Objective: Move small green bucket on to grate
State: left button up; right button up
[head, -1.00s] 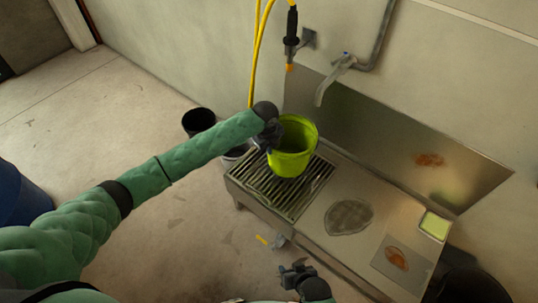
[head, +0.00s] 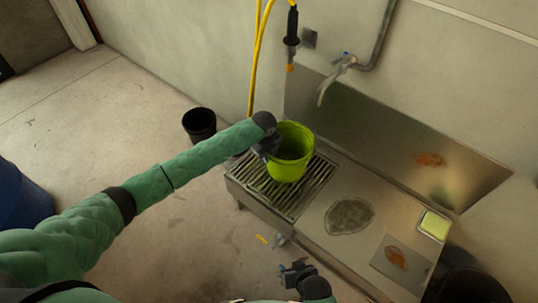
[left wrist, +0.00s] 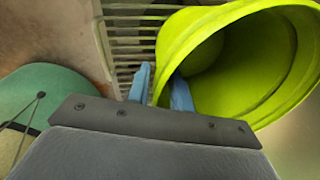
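The small green bucket (head: 289,158) is at the metal grate (head: 262,184) on the left end of the steel sink unit, over its bars. Its mouth faces up, slightly tilted. My left gripper (head: 268,148) is at the bucket's left rim. In the left wrist view the two blue fingertips (left wrist: 160,88) lie on either side of the bucket wall (left wrist: 186,42), one outside and one inside. Whether the bucket's base touches the grate cannot be told. My right gripper (head: 297,275) is low in the head view, away from the bucket; its fingers are small and dark.
A wall tap (head: 334,76) and a hanging yellow hose (head: 257,60) are behind the grate. A black bucket (head: 199,124) stands on the floor to the left. The steel top (head: 325,205) right of the grate is mostly clear, with a green sponge-like block (head: 434,225) farther right.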

pick_arm(q)
jog(key=shift+r, duration=0.1)
pick_arm(e)
jog(key=shift+w, duration=0.1)
